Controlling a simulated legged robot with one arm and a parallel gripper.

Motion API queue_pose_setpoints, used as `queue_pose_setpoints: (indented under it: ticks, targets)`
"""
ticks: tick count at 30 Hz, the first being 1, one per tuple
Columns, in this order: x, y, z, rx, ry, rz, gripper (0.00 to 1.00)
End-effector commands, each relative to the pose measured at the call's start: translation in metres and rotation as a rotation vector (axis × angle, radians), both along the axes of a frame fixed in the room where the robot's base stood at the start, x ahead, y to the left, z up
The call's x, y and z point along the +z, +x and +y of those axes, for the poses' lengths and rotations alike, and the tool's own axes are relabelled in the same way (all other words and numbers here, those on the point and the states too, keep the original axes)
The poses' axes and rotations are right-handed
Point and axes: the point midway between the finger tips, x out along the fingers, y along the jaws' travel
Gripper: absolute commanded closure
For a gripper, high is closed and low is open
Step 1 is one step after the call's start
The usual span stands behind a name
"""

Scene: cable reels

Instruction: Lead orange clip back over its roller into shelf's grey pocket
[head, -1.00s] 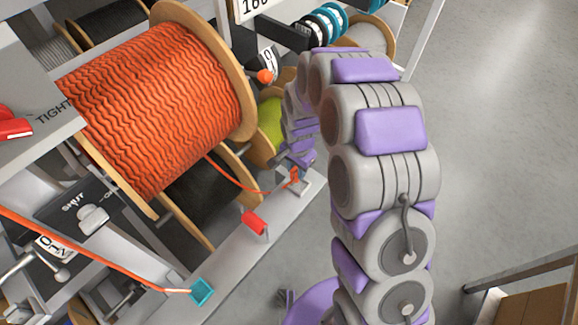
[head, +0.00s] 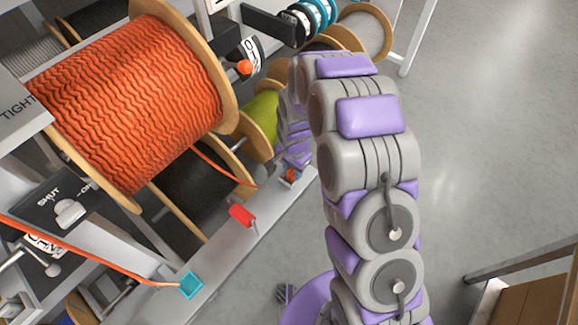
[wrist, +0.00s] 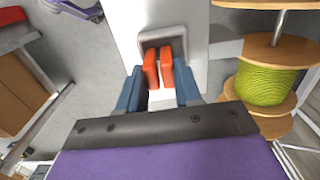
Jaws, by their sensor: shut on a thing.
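My gripper (wrist: 158,85) is shut on the orange clip (wrist: 166,66), with one finger on each side. The clip's two prongs point at the grey pocket (wrist: 163,33) on the shelf edge and overlap its opening; how deep they sit I cannot tell. In the head view, the clip (head: 291,175) is a small orange patch low at the shelf's far end, and the gripper is mostly hidden by my arm. An orange cord (head: 225,169) runs from the large orange reel (head: 130,100) toward the clip. The red roller (head: 241,214) stands nearer, with the cord apparently beyond it.
A teal pocket (head: 191,285) sits nearer on the same pale shelf (head: 225,245), with another orange cord ending there. A yellow-green reel (wrist: 262,85) is close on the right in the wrist view. A wooden crate (head: 530,300) stands lower right. Grey floor is open to the right.

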Motion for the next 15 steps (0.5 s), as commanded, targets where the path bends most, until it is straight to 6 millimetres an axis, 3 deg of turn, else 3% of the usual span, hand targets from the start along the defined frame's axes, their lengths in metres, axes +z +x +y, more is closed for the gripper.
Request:
queue_pose_setpoints:
  ticks: [5, 6, 15]
  targets:
    - [-0.0011, -0.0019, 0.0025, 0.004, -0.014, 0.003, 1.0]
    - [-0.0008, -0.0016, 0.0028, 0.004, -0.014, 0.002, 0.65]
    - [0.0012, -0.0004, 0.0006, 0.002, -0.007, -0.003, 0.37]
